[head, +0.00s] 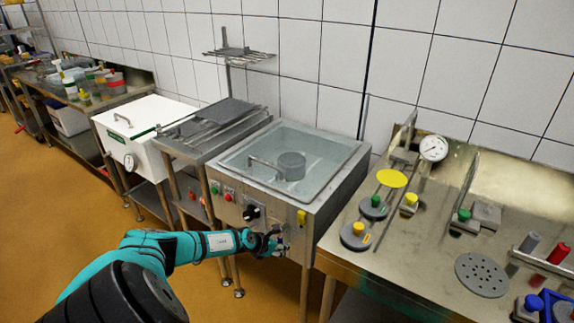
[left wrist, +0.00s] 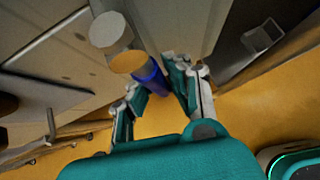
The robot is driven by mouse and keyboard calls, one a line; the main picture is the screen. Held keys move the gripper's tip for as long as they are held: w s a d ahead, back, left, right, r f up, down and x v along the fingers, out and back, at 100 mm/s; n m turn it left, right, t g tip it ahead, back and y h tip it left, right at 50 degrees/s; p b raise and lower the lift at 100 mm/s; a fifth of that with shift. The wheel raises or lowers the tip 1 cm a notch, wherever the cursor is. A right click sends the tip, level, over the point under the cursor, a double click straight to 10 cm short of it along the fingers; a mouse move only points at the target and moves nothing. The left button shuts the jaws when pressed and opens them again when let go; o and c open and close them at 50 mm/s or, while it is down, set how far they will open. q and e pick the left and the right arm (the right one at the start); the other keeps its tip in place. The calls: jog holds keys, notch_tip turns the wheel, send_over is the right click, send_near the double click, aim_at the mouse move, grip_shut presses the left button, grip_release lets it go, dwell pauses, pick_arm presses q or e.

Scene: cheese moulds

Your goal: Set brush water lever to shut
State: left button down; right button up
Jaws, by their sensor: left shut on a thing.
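My left gripper (head: 278,240) is at the front face of the steel water basin unit (head: 322,212), below its black dial (head: 252,212). In the left wrist view my left gripper (left wrist: 157,84) has its fingers on both sides of a blue cylindrical handle (left wrist: 151,76) with an orange-brown end, and is shut on it. This handle seems to be the brush water lever; no label on it can be read. In the head view it is hidden by the gripper, so its setting cannot be told. My right gripper is not in view.
A green button (head: 214,187), a red button (head: 228,196) and a yellow part (head: 302,218) are on the unit's front. A steel table (head: 420,275) with coloured-knob parts and a gauge stands close at right. A white chest (head: 140,117) stands further left. Orange floor is open in front.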

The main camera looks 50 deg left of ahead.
pick_arm(q)
jog(key=shift+a, duration=0.15)
dwell(0.3)
jog(key=c, duration=1.2)
grip_release()
jog(key=shift+c, duration=0.2)
jog(key=shift+s+r, duration=0.1)
jog(key=shift+s+r, duration=0.1)
jog(key=shift+r, duration=0.15)
jog(key=v, duration=1.1)
jog(key=shift+s, duration=0.2)
jog(key=shift+w+f, duration=0.1)
